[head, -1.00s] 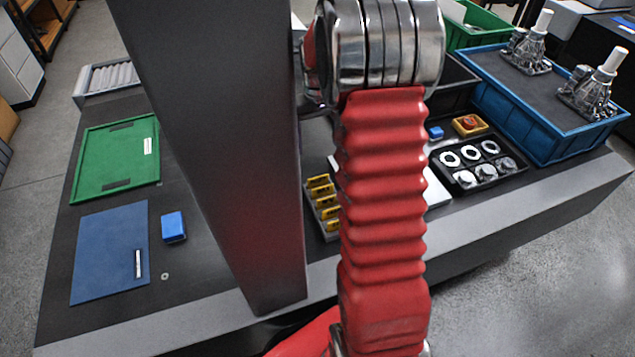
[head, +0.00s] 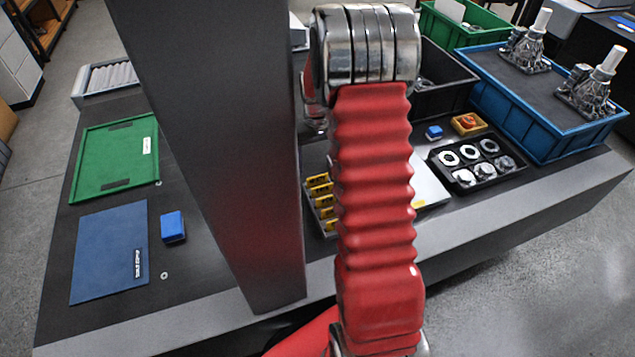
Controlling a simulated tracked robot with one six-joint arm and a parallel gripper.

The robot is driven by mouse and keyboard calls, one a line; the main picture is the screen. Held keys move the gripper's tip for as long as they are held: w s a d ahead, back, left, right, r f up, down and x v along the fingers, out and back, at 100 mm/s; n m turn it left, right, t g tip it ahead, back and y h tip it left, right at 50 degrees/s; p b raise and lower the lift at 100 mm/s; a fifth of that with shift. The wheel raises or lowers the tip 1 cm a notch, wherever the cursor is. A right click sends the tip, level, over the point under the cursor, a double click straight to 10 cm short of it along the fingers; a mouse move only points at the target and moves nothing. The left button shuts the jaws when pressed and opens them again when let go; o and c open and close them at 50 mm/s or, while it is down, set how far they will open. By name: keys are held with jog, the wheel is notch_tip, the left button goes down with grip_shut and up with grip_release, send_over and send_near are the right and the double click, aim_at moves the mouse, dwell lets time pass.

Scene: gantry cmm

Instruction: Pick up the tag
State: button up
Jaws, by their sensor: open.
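No loose tag can be made out for certain. A small dark label with white lettering (head: 138,263) lies at the right edge of the blue mat (head: 105,255), on the left of the table. A small white label (head: 147,146) shows on the right side of the green tray (head: 108,165). I cannot tell whether either is the tag. My gripper is not in view; my red-sleeved arm and the dark column cover the middle of the table and could hide things there.
A blue block (head: 172,227) sits right of the mat, with a small ring (head: 164,275) below it. Right of my arm are a black tray of round parts (head: 498,178), an orange box (head: 468,123) and a blue bin (head: 555,140). A yellow-clip rack (head: 325,222) is partly hidden.

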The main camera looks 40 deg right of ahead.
jog(key=shift+s+a+f, duration=0.1)
jog(key=shift+s+f, duration=0.05)
jog(key=shift+f, duration=2.45)
jog(key=shift+c, duration=0.7)
jog(key=c, duration=1)
jog(key=shift+r, duration=0.15)
notch_tip(320, 180, up, 10)
jog(key=shift+r, duration=2.15)
